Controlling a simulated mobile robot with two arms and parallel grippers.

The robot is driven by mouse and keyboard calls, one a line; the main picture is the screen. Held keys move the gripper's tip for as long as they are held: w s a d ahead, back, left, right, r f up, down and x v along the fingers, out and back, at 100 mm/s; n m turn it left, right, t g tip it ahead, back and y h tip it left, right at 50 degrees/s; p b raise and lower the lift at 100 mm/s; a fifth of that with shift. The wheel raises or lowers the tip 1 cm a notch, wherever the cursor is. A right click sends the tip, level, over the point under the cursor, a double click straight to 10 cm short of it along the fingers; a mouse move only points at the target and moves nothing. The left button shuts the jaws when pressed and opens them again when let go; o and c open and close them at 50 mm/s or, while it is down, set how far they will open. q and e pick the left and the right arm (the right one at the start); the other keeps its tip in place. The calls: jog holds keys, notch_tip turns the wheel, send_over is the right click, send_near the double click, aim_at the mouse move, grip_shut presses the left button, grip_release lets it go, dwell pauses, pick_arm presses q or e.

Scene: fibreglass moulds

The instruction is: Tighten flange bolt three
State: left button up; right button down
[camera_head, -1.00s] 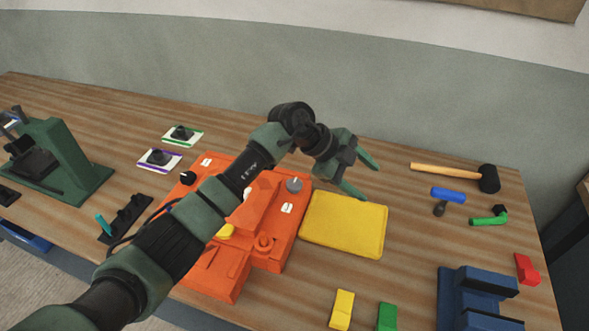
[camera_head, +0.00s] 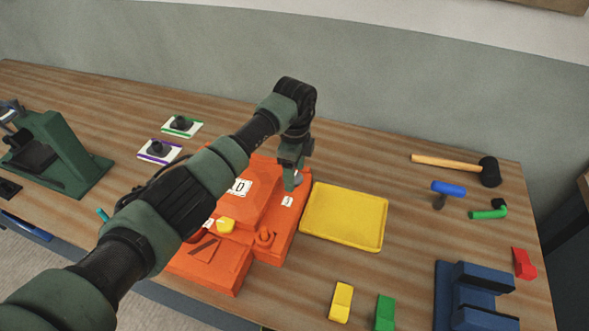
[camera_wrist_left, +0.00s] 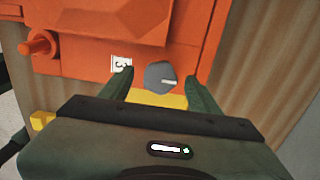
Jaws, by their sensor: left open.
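The orange mould (camera_head: 262,220) lies on the wooden bench, partly hidden behind my left arm. Flange bolt three is a round grey head with a pale line across it (camera_wrist_left: 160,77), beside a white label marked 3 (camera_wrist_left: 122,63) in the left wrist view. In the head view that label (camera_head: 287,201) sits near the mould's right edge. My left gripper (camera_head: 292,182) points down over the bolt. In the left wrist view its open fingers (camera_wrist_left: 160,85) stand on either side of the grey head, with nothing clearly gripped. My right gripper is not in view.
A yellow tray (camera_head: 345,217) lies right of the mould. A mallet (camera_head: 455,168), a blue-handled tool (camera_head: 448,190) and a green piece (camera_head: 489,210) lie further right. A dark blue stand (camera_head: 470,298) and yellow (camera_head: 341,301) and green (camera_head: 385,312) blocks are near the front.

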pick_arm(q)
jog(key=shift+f, duration=0.15)
grip_shut()
